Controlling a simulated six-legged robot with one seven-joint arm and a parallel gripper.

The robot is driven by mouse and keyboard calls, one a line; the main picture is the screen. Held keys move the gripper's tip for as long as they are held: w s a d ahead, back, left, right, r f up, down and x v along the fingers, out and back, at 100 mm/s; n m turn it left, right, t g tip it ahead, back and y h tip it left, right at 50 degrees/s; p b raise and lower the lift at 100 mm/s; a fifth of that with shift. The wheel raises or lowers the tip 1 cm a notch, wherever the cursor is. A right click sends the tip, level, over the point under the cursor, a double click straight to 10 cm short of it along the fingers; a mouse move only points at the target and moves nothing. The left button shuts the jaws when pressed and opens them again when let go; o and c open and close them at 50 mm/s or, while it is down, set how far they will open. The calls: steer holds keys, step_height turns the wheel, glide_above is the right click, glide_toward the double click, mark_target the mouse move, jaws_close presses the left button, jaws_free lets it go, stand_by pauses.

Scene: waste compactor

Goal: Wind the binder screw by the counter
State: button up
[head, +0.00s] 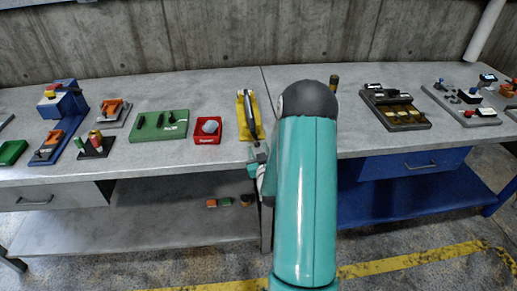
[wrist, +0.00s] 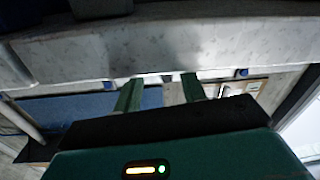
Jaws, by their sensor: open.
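I cannot pick out the binder screw or the counter for certain at this size. A yellow holder (head: 241,128) with a long dark tool lies near the front edge of the bench, just beyond my gripper (head: 257,157). My gripper is partly hidden behind my teal arm. In the wrist view, the two green fingers of my gripper (wrist: 161,92) stand apart with nothing between them. A grey board (head: 484,121) at the far right carries several small devices, one with a small screen (head: 488,77).
A red box (head: 207,138), a green tray (head: 146,133) and blue stands (head: 70,105) are on the left. A dark tray (head: 404,126) lies right of my arm. Bare bench top (head: 222,92) shows behind the yellow holder. A concrete wall (head: 220,35) stands behind.

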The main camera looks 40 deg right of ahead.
steer(key=shift+w+d, duration=0.35)
steer(key=shift+w, duration=0.2)
jaws_close()
steer(key=shift+w+a+f+m, duration=0.1)
steer(key=shift+w+a+m, duration=0.1)
steer(key=shift+m, duration=0.55)
steer(key=shift+w+a+m, duration=0.1)
steer(key=shift+a+m, duration=0.15)
steer(key=shift+m, duration=0.55)
steer(key=shift+w+a+f+m, duration=0.1)
steer(key=shift+a+m, duration=0.1)
steer(key=shift+m, duration=0.55)
jaws_free()
